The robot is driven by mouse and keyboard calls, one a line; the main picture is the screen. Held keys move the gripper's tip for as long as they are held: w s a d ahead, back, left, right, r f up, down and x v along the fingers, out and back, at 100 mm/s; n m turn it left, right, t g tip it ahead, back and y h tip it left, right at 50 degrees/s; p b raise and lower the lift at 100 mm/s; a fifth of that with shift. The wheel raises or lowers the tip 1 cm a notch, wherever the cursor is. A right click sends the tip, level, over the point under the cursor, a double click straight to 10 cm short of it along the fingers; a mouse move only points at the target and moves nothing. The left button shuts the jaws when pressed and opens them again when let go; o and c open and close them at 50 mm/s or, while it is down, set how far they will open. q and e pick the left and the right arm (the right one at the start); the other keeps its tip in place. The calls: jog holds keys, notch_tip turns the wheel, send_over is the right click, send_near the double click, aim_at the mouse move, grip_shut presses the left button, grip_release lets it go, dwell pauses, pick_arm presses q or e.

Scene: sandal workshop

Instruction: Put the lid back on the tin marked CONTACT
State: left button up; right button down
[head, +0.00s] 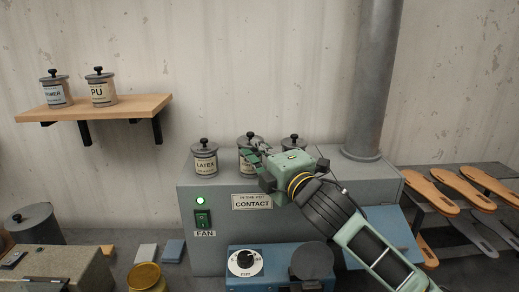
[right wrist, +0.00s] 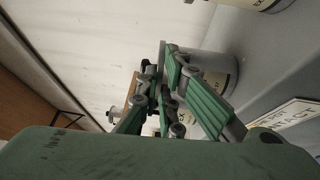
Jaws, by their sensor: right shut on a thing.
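Three grey tins with labels stand in a row on the grey cabinet. The left one (head: 205,164) reads LATEX and has a lid with a black knob. The middle tin (head: 244,164) is partly hidden by my right gripper (head: 254,150), and its label cannot be read. In the right wrist view, this tin (right wrist: 208,64) lies just behind the fingers. My right gripper (right wrist: 163,88) is shut on a dark lid knob (right wrist: 150,76) at the tin's top. Whether the lid is seated is unclear. The right tin (head: 293,144) is mostly hidden. My left gripper is out of view.
A CONTACT sign (head: 252,202) and a green FAN switch (head: 203,219) are on the cabinet front. A grey pipe (head: 372,85) rises behind. A wooden shelf (head: 140,107) holds two lidded tins. A yellow tin (head: 146,279) stands low left. Soles (head: 455,187) lie on a right-hand rack.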

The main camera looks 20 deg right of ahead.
jog(key=f, duration=0.4)
jog(key=shift+w+a+g, duration=0.1)
jog(key=shift+w+g, duration=0.1)
jog(key=shift+g, duration=0.1)
jog(key=c, duration=1.8)
grip_release()
jog(key=shift+w+h, duration=0.15)
jog(key=shift+h, duration=0.15)
jog(key=shift+c, duration=0.2)
jog(key=o, duration=0.7)
jog(key=shift+w, duration=0.15)
jog(key=shift+c, duration=0.2)
jog(key=shift+w+r, duration=0.15)
